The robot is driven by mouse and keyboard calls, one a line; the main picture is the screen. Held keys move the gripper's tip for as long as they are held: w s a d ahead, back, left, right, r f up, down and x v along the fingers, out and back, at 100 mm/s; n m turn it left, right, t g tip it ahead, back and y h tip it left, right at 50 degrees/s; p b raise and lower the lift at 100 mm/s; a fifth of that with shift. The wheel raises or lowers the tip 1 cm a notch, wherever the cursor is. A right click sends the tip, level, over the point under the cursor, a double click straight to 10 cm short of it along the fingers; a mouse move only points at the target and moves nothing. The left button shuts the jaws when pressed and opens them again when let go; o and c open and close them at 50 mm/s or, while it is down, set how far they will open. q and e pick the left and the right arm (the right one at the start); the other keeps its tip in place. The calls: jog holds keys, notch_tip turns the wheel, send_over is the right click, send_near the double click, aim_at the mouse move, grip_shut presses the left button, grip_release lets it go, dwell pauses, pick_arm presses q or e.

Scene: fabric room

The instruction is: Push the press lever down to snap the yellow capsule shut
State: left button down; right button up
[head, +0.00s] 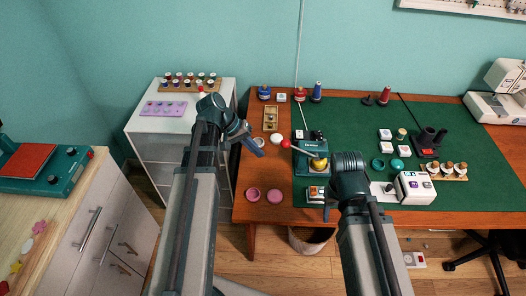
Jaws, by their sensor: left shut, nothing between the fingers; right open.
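The teal press (311,147) stands on the left part of the green mat. Its grey lever (300,150) reaches out to the left and ends in a red knob (286,143). The yellow capsule (319,164) sits in the press under the lever; whether its halves are joined is too small to tell. My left gripper (258,151) is shut and empty, left of the red knob and apart from it. My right gripper (327,213) is open, in front of the press near the table's front edge, partly hidden by its own arm.
Pink round pieces (263,195) lie at the table's front left. A wooden tray (270,118) and a white ball (276,138) are near my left gripper. Thread spools (316,93) stand behind the press. A white device (414,188) is right of my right arm.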

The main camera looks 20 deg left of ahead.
pick_arm(q)
jog(key=s+a+r+p, duration=0.1)
jog(key=a+r+p, duration=0.3)
jog(key=a, duration=0.1)
jog(key=shift+s+r, duration=0.15)
jog(key=shift+r, duration=0.2)
pick_arm(e)
jog(key=shift+a+r, duration=0.15)
jog(key=shift+r, duration=2.25)
pick_arm(q)
jog(key=shift+a, duration=0.1)
jog(key=s+d+f+m+g+y, duration=0.1)
jog(key=s+d+f+m+y, duration=0.1)
jog(key=d, duration=0.9)
jog(key=s+d+f+m+g+y, duration=0.1)
jog(key=s+d+m+y, duration=0.4)
jog(key=s+d, duration=0.4)
jog(key=shift+s+d+f+y, duration=0.3)
jog(key=shift+d+f+y, duration=0.15)
jog(key=shift+d, duration=0.45)
jog(key=shift+s, duration=0.15)
pick_arm(e)
jog(key=shift+s, duration=0.15)
